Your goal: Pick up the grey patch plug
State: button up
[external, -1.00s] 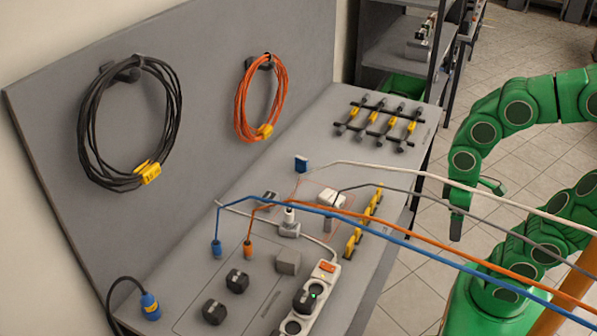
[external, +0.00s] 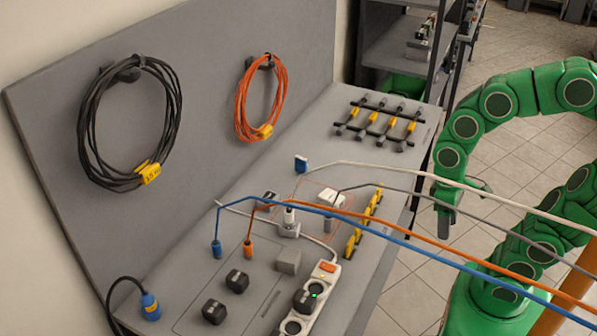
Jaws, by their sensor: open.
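The grey patch plug (external: 330,223) appears as a small grey piece on the bench, at the end of a grey cable (external: 460,221). It stands in front of a white box and is small in this view. My gripper (external: 446,226) hangs pointing down beyond the bench's right edge, to the right of the plug and well apart from it. It is open, with nothing seen in it. The gap between its fingers is hard to make out. A blue plug (external: 217,249) and an orange plug (external: 248,249) stand upright further left on the bench.
Blue, orange, grey and white cables run right from the bench, across my arm's side. Yellow pieces (external: 352,243) line the bench (external: 385,250) edge between plug and gripper. A white power strip (external: 323,275) lies in front. A rack of connectors (external: 379,124) sits behind.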

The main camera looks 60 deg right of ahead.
jog(key=w+a+f+m+y, duration=0.1)
jog(key=w+a+m+y, duration=0.3)
jog(key=w, duration=0.5)
jog(key=m+t+y, duration=0.6)
jog(key=m+y, duration=0.2)
jog(key=m, duration=0.8)
send_over(328, 217)
jog(key=s+d, duration=0.2)
jog(key=d, duration=0.2)
notch_tip(328, 217, down, 8)
jog(key=shift+w+d+f, duration=0.15)
jog(key=shift+f, duration=1.55)
jog(key=shift+w+d+f, duration=0.1)
jog(key=shift+f, duration=1.55)
jog(key=x, duration=0.5)
jog(key=shift+w+f, duration=0.1)
